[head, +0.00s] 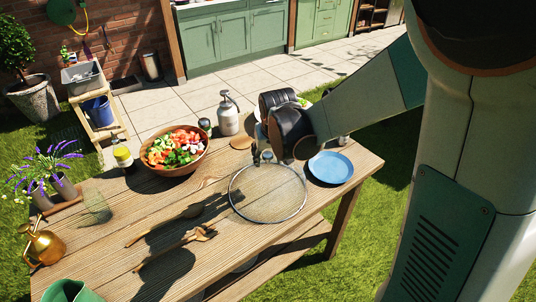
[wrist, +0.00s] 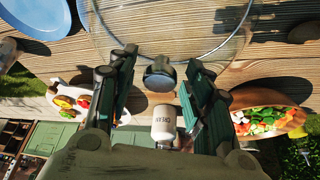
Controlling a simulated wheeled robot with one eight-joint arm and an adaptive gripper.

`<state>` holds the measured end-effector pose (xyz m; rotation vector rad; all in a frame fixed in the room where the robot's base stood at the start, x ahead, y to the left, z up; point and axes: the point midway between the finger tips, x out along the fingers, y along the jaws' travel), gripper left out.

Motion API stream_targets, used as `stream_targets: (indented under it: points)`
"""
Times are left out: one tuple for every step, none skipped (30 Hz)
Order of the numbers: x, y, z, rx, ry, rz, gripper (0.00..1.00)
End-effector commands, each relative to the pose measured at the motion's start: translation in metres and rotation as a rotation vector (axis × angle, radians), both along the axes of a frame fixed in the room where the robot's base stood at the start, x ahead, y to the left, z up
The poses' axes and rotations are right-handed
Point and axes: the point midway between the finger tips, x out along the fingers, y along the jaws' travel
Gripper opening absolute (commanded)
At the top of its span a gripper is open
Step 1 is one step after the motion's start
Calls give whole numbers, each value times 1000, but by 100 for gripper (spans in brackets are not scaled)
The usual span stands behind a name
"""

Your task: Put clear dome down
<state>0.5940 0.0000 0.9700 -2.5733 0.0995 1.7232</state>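The clear dome (head: 268,193) is a see-through cover with a thin metal rim and a dark round knob. It appears to rest, rim down, on the wooden table near its front right edge. In the wrist view the knob (wrist: 160,76) lies between my gripper's fingers (wrist: 158,58), with a visible gap on both sides. The rim (wrist: 215,50) curves across the top of that view. My gripper (head: 268,158) is open at the dome's top in the head view, its fingertips small and partly hidden there.
A blue plate (head: 331,167) lies close right of the dome. A salad bowl (head: 174,150), a grey sprayer (head: 228,117) and a dark-capped jar (head: 205,127) stand behind left. Wooden utensils (head: 178,246) lie left. A copper watering can (head: 44,244) stands at the far left.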

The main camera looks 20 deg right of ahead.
Motion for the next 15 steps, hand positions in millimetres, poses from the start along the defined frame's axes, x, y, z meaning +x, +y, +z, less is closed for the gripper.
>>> stream_targets:
  points:
    - [0, 0, 0, 0, 0, 0, 47]
    - [0, 0, 0, 0, 0, 0, 47]
    - [0, 0, 0, 0, 0, 0, 47]
    - [0, 0, 0, 0, 0, 0, 47]
    - [0, 0, 0, 0, 0, 0, 47]
    - [0, 0, 0, 0, 0, 0, 47]
    - [0, 0, 1, 0, 0, 0, 47]
    - [0, 0, 1, 0, 0, 0, 47]
    - [0, 0, 3, 0, 0, 0, 47]
    - [0, 0, 5, 0, 0, 0, 47]
    - [-2, 0, 8, 0, 0, 0, 47]
    - [-3, 0, 13, 0, 0, 0, 47]
    - [-5, 0, 17, 0, 0, 0, 47]
    - [-7, 1, 22, 0, 0, 0, 47]
    - [-10, 1, 29, 0, 0, 0, 47]
